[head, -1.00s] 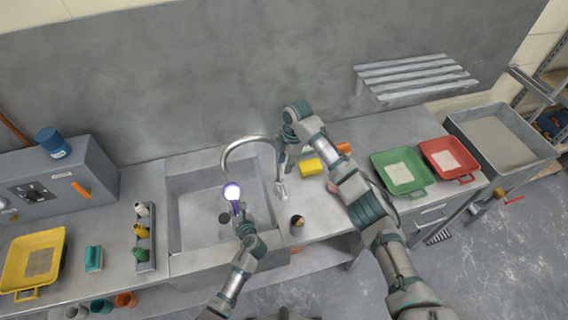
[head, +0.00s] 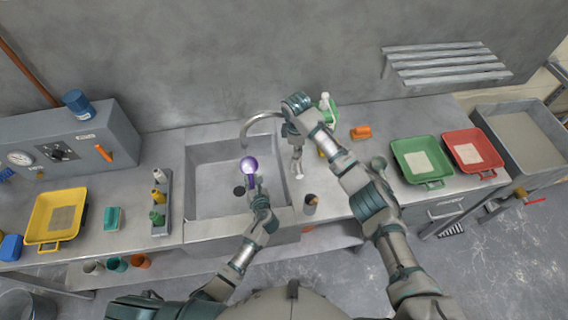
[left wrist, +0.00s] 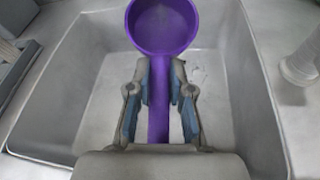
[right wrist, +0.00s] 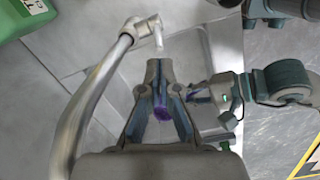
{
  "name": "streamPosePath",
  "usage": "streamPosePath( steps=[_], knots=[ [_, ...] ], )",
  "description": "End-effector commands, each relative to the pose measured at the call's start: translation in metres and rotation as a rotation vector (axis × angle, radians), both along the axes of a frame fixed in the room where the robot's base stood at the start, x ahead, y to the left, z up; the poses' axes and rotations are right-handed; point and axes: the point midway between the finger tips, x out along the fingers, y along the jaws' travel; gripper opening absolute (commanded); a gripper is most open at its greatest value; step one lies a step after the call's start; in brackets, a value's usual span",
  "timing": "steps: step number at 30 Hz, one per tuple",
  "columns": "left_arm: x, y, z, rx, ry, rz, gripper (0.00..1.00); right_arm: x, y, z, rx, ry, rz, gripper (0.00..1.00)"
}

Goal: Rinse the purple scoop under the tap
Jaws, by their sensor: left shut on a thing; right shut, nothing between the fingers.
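The purple scoop (head: 249,166) is over the sink basin (head: 208,207), below and near the end of the tap's curved spout (head: 249,122). My left gripper (head: 256,187) is shut on its handle (left wrist: 158,100); the bowl (left wrist: 163,27) looks empty in the left wrist view. My right gripper (head: 291,138) is shut and empty beside the tap, partly hidden by its own arm. In the right wrist view its closed fingertips (right wrist: 158,64) are right of the tap (right wrist: 88,92), with purple showing behind the fingers. I cannot tell whether water is running.
A rack of small bottles (head: 161,205) and a yellow tray (head: 38,222) are left of the sink. A green bottle (head: 332,108) is behind my right arm. A dark-topped container (head: 310,205) stands at the sink's right front. Green (head: 400,147) and red (head: 485,140) trays are farther right.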

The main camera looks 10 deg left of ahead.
Motion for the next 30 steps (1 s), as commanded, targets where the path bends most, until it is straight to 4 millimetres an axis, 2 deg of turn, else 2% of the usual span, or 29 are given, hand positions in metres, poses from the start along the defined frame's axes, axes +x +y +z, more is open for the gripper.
streamPosePath(
  steps=[7, 15, 21, 26, 30],
  knots=[
    [0.0, 0.0, 0.0, 0.0, -0.001, 0.0, 0.0, -0.018, 0.027, -0.017, -0.133, -0.231, -0.574, 0.0],
    [0.0, 0.0, 0.0, 0.0, -0.001, 0.0, 0.0, -0.036, 0.056, -0.016, -0.08, -0.57, -1.142, 0.0],
    [0.001, -0.001, 0.0, 0.001, 0.0, -0.001, 0.0, -0.045, 0.069, -0.01, 0.018, -0.724, -1.386, 0.0],
    [0.001, -0.001, 0.0, 0.001, 0.0, -0.001, 0.0, -0.045, 0.07, -0.011, 0.053, -0.767, -1.456, 0.0],
    [0.001, -0.001, 0.0, 0.001, 0.0, -0.001, 0.0, -0.038, 0.062, -0.025, 0.053, -0.771, -1.463, 0.0]
  ],
)
